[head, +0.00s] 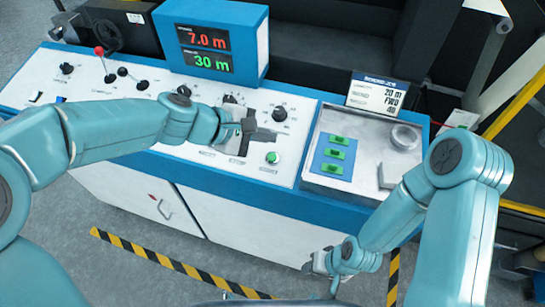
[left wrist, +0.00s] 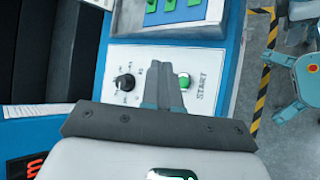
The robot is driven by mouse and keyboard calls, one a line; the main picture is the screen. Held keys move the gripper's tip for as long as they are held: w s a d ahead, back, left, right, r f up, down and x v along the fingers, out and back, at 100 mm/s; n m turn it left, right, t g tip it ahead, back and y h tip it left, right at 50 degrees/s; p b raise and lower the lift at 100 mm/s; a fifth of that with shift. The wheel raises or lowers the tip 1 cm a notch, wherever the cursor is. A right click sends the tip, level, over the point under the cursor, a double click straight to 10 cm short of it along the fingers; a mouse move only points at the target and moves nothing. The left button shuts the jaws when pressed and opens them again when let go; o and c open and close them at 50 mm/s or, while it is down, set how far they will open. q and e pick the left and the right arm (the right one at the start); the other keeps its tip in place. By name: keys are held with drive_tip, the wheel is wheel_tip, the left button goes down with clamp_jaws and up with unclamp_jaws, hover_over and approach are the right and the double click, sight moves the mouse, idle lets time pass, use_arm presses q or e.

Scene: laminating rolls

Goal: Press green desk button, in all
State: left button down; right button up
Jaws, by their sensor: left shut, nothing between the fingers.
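The green desk button (head: 272,157) is a round green cap on the white top of the blue-edged control desk (head: 200,158). In the left wrist view the green button (left wrist: 184,80) sits beside the word START, partly covered by my fingers. My left gripper (head: 243,138) is shut and empty over the desk, a little up and left of the button in the head view. In the left wrist view the fingertips (left wrist: 162,64) lie just left of the button; I cannot tell whether they touch the desk. My right gripper (head: 322,262) hangs low in front of the desk, its fingers unclear.
A display (head: 207,50) reads 7.0 m and 30 m. Knobs and a red-tipped lever (head: 100,52) stand on the desk's left. A metal tray (head: 310,172) at right holds a blue pad (head: 322,160) with three green pieces. A sign card (head: 377,95) stands behind it.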

sight(272, 157)
use_arm(q)
drive_tip(key=f+b, duration=0.1)
drive_tip(key=f, duration=0.1)
drive_tip(key=w+f+b, duration=0.1)
drive_tip(key=f+b, duration=0.3)
drive_tip(key=f, duration=0.1)
drive_tip(key=shift+w+d+f, duration=0.1)
drive_tip(key=shift+w+d, duration=0.05)
idle(1.7)
drive_tip(key=shift+w+d+f+b, duration=0.1)
drive_tip(key=shift+f+b, duration=0.25)
drive_tip(key=shift+b, duration=0.2)
